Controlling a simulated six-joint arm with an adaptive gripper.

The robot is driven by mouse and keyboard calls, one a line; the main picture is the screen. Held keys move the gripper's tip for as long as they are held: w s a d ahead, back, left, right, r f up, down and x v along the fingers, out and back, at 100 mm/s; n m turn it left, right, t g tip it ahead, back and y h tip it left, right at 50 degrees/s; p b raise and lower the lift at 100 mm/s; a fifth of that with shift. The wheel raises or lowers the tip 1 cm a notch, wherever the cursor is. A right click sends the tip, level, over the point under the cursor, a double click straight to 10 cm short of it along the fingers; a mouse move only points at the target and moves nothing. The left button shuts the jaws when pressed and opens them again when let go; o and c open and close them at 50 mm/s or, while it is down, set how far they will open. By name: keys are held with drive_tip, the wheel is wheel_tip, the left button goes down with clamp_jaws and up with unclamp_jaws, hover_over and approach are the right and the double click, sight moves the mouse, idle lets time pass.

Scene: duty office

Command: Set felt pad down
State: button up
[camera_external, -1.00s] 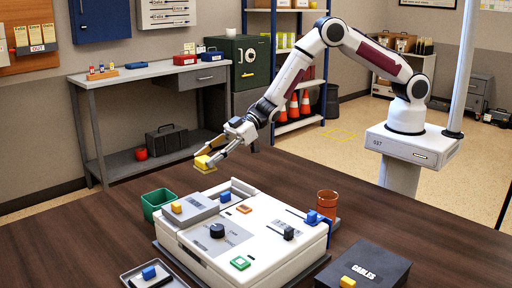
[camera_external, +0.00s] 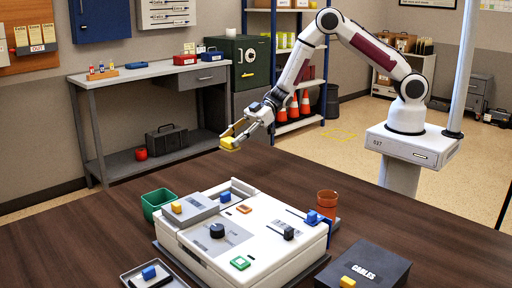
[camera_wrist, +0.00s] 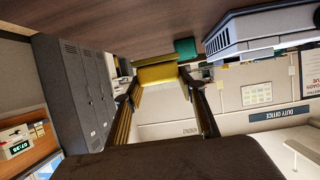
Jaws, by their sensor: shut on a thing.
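A yellow pad (camera_external: 230,145), which I take to be the felt pad, is held between the fingertips of my gripper (camera_external: 233,136). My gripper is shut on it and holds it in the air, above and behind the white box on the table. In the wrist view the yellow pad (camera_wrist: 158,74) spans the gap between my two fingers. Its underside is hidden, and I cannot tell its thickness.
The brown table (camera_external: 90,238) carries a white box (camera_external: 205,252) with a dial, sliders and small blocks on top. A green bin (camera_external: 157,201), an orange cup (camera_external: 327,203), a dark cables case (camera_external: 365,270) and a tray (camera_external: 130,280) surround it. The table's far part is clear.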

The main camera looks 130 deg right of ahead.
drive_tip(key=shift+a+r, duration=0.1)
drive_tip(key=shift+a, duration=0.4)
drive_tip(key=shift+f, duration=3.1)
drive_tip(key=shift+f, duration=0.1)
drive_tip(key=shift+f, duration=1.8)
drive_tip(key=shift+f, duration=0.15)
drive_tip(key=o, duration=1)
